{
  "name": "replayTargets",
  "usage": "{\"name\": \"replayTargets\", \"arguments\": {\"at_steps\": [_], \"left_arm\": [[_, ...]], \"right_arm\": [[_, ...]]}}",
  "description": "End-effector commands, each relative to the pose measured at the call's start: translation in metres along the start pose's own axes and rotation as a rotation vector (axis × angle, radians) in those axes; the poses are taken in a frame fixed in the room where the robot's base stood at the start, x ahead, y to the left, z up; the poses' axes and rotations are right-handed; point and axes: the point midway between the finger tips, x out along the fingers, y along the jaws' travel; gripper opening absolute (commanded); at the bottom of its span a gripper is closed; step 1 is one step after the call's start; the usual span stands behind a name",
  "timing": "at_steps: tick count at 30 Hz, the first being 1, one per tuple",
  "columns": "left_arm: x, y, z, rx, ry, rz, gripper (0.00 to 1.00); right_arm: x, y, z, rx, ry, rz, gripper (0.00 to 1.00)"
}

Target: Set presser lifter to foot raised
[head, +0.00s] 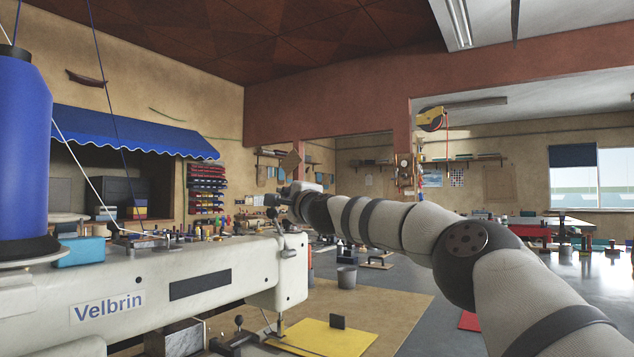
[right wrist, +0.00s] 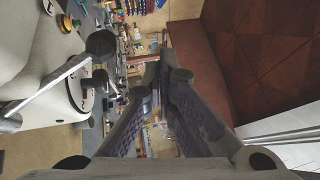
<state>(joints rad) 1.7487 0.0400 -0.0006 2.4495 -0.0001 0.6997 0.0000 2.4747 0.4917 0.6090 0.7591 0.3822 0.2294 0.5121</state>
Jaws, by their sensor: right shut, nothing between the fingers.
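The cream sewing machine (head: 215,275), marked Velbrin, spans the lower left of the head view. A thin lever rod with a dark round knob (right wrist: 100,43) stands out from its end in the right wrist view; it looks like the presser lifter, though I cannot be sure. In the head view the right gripper (head: 283,198) is small and dark above the machine's end. The left gripper is out of view.
A blue thread cone (head: 22,150) stands at the far left with threads running over the machine. A yellow cloth (head: 322,338) lies below the needle end. Small items crowd the bench behind the machine.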

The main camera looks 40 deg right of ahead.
Motion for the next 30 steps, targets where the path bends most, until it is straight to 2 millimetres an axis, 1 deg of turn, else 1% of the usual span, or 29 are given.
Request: {"name": "replayTargets", "arguments": {"at_steps": [1,2,3,7,8,12,17,30], "left_arm": [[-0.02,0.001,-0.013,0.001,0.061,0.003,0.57],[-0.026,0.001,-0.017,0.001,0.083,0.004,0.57],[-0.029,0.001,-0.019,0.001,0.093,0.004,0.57],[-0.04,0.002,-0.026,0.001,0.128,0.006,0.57],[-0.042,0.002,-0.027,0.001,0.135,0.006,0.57],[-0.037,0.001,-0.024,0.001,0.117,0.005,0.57],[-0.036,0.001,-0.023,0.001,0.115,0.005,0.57],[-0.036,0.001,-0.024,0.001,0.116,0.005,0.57]], "right_arm": [[-0.013,-0.042,-0.002,0.008,-0.001,-0.033,0.0],[-0.018,-0.052,-0.003,0.01,-0.002,-0.038,0.0],[-0.025,-0.056,0.002,0.01,-0.006,-0.034,0.0],[-0.045,-0.073,0.009,0.006,-0.005,-0.029,0.0],[-0.05,-0.076,0.011,0.005,-0.004,-0.027,0.0],[-0.063,-0.082,0.017,0.002,-0.002,-0.013,0.0],[-0.073,-0.091,0.02,0.002,-0.001,-0.01,0.0],[-0.075,-0.094,0.021,0.002,-0.001,-0.01,0.0]]}}
